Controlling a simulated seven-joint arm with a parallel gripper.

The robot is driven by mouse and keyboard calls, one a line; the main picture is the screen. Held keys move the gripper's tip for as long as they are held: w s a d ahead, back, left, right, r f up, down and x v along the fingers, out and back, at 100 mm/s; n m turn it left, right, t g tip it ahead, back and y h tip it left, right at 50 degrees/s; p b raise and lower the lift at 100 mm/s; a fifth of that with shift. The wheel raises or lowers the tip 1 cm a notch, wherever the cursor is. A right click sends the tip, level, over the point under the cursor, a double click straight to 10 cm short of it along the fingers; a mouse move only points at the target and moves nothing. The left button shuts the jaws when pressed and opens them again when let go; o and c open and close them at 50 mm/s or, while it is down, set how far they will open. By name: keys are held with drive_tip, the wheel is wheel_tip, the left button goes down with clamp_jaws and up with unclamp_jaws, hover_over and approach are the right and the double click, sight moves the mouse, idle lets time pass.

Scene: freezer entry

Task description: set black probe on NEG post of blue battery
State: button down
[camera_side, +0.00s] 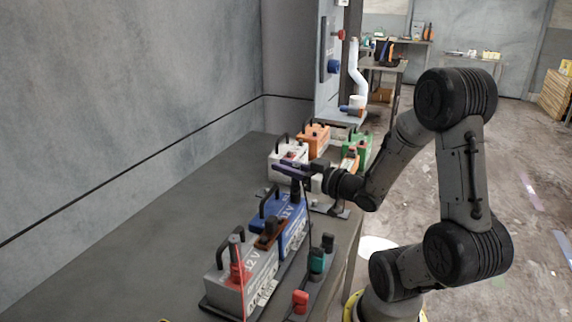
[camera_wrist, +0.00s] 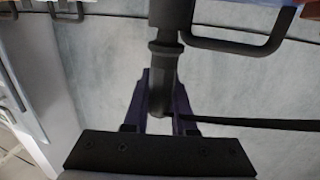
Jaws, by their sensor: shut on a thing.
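The blue battery (camera_side: 291,238) stands on the bench behind a grey 12V battery, with a black handle on top. My gripper (camera_side: 291,170), with dark purple fingers, is above the far end of the blue battery. It is shut on the black probe (camera_side: 295,191), which hangs upright below the fingers. In the wrist view the probe (camera_wrist: 165,65) lies between the fingertips of my gripper (camera_wrist: 163,100). The NEG post is not clearly visible, and I cannot tell whether the probe tip touches it.
The grey battery (camera_side: 238,280) bears a red probe (camera_side: 235,258). A rack with red (camera_side: 300,301) and teal (camera_side: 317,261) pieces stands beside the batteries. White (camera_side: 287,150), orange (camera_side: 314,138) and green (camera_side: 357,146) batteries stand farther back. The bench (camera_side: 165,225) is clear at left.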

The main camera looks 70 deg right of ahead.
sight(297, 165)
drive_tip(key=c, duration=0.6)
unclamp_jaws()
drive_tip(key=shift+c, duration=0.2)
drive_tip(key=shift+s, duration=0.1)
drive_tip(key=shift+s, duration=0.25)
drive_tip(key=shift+r+v, duration=0.15)
drive_tip(key=shift+v, duration=0.45)
drive_tip(key=shift+r+v, duration=0.15)
drive_tip(key=shift+v, duration=0.45)
wheel_tip(297, 165, up, 5)
drive_tip(key=shift+a+r, duration=0.1)
drive_tip(key=shift+r, duration=0.65)
drive_tip(key=shift+w+a, duration=0.1)
drive_tip(key=shift+w, duration=0.05)
